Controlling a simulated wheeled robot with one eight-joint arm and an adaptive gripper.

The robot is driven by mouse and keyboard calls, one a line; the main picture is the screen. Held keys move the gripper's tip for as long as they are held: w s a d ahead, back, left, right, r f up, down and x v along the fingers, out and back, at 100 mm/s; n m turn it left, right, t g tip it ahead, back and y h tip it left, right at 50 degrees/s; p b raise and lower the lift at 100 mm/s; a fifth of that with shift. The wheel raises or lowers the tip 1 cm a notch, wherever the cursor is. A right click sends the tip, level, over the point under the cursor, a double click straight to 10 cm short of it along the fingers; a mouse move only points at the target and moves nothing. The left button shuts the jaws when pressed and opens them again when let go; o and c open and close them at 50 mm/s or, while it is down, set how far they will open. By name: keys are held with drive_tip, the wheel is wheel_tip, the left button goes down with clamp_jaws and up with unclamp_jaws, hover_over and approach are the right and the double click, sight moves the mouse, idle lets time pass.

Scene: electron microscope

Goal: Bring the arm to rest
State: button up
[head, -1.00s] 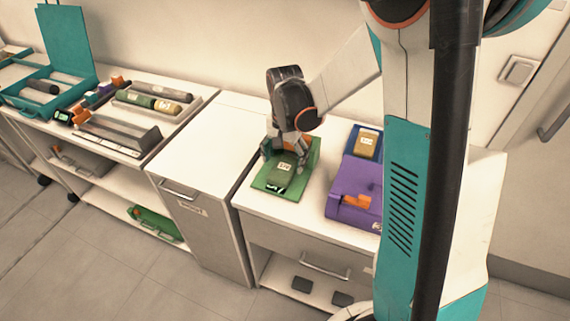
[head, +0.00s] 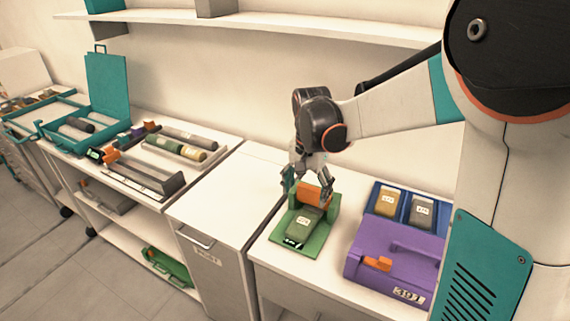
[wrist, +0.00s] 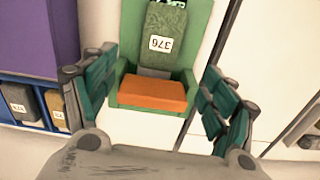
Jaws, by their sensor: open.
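My gripper (head: 308,190) is open and empty in the head view, just above the back of a green holder (head: 318,246) on the white counter. The holder carries a dark green block with a white label (head: 304,221) and an orange part (head: 315,194) at its back. In the wrist view the open fingers (wrist: 160,108) stand on either side of the holder, apart from it. The labelled block (wrist: 163,40), reading 376, and the orange part (wrist: 152,93) lie between them in the picture. My arm reaches in from the right.
A purple case (head: 398,264) with an orange latch stands right of the holder. Behind it a blue tray (head: 375,209) holds labelled blocks. A teal open case (head: 108,122) and a rack of cylinders (head: 187,152) are at left. A shelf (head: 270,22) runs above. The middle countertop (head: 225,205) is clear.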

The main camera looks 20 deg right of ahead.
drive_tip(key=s+a+r+n+t, duration=0.2)
drive_tip(key=s+r+n+t, duration=0.1)
drive_tip(key=s, duration=0.6)
drive_tip(key=s+a+r+n+t, duration=0.2)
drive_tip(key=s+r+n+t, duration=0.2)
drive_tip(key=s, duration=0.6)
drive_tip(key=shift+r+n, duration=0.3)
drive_tip(key=shift+n, duration=0.9)
